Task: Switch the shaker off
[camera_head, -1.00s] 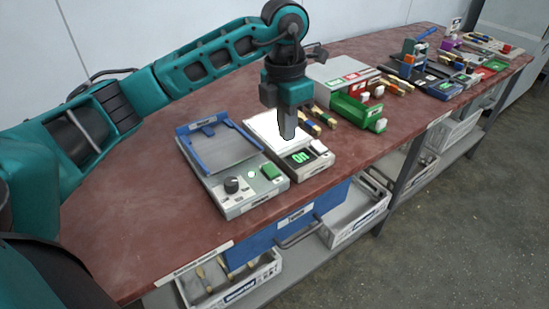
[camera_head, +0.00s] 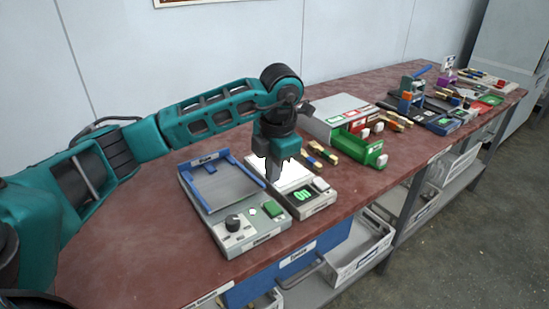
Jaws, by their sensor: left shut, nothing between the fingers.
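The shaker (camera_head: 261,228) is a grey box on the near part of the bench, with a blue-framed platform (camera_head: 222,187) on top. Its front panel has a black knob (camera_head: 233,222), a small pale round spot (camera_head: 253,211) and a green switch (camera_head: 273,209). My left gripper (camera_head: 272,178) points down with its fingers shut and empty. In the picture its tips are just above the green switch, by the shaker's right edge; they look apart from it. My right gripper is not in view.
Behind are brushes (camera_head: 318,152), a green bin (camera_head: 358,149) and a grey box (camera_head: 337,113). Bench space (camera_head: 130,250) left of the shaker is clear.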

